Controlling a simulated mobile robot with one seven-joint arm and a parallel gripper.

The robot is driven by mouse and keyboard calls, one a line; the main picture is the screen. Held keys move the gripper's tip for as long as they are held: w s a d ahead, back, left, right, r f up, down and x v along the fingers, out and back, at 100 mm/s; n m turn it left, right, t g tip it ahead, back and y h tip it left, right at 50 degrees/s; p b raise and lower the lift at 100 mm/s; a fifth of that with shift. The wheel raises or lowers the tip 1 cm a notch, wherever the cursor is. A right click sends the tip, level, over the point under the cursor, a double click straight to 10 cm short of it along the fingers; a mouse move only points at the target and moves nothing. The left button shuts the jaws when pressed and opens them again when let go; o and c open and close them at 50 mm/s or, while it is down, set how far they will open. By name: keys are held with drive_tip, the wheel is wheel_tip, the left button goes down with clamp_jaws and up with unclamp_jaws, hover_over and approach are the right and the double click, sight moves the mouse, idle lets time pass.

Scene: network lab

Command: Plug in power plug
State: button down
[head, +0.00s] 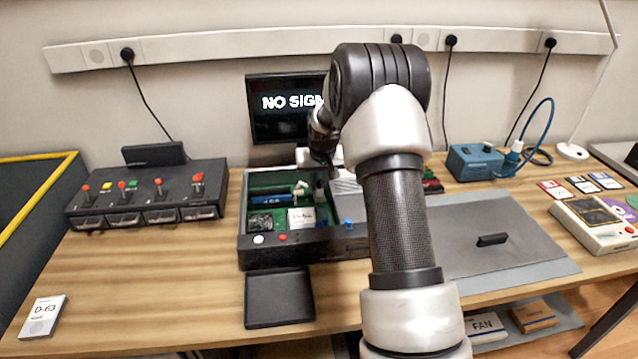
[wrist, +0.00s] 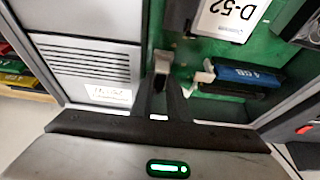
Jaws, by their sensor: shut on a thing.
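The open case (head: 243,215) stands in the middle of the table, with a green board and several parts inside. My gripper (head: 328,172) reaches down over the case; its fingers are hard to make out in the head view. In the wrist view my gripper (wrist: 163,103) is shut on a small grey piece, which looks like the power plug (wrist: 161,60). It is over the strip between the grey vented box (wrist: 82,62) and the green board (wrist: 208,52). Its far end is in shadow, so I cannot tell whether it touches a socket.
A blue module marked 4GB (wrist: 248,76) and a white D-52 label (wrist: 232,12) lie close to my fingers. A "NO SIGNAL" monitor (head: 270,125) stands behind. A switch box (head: 150,195) is left; a grey mat (head: 500,225) is right.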

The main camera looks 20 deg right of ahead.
drive_tip(key=shift+s+f+b, duration=0.1)
drive_tip(key=shift+f+b, duration=0.3)
drive_tip(key=shift+f, duration=0.3)
idle(0.5)
drive_tip(key=c, duration=1.7)
unclamp_jaws()
drive_tip(key=shift+f, duration=0.1)
drive_tip(key=shift+s, duration=0.1)
drive_tip(key=shift+c, duration=1.2)
drive_tip(key=shift+o, duration=0.2)
drive_tip(key=shift+o, duration=0.2)
drive_tip(key=shift+w+r+p, duration=0.2)
drive_tip(key=shift+r+p, duration=2.2)
drive_tip(key=shift+r, duration=1.8)
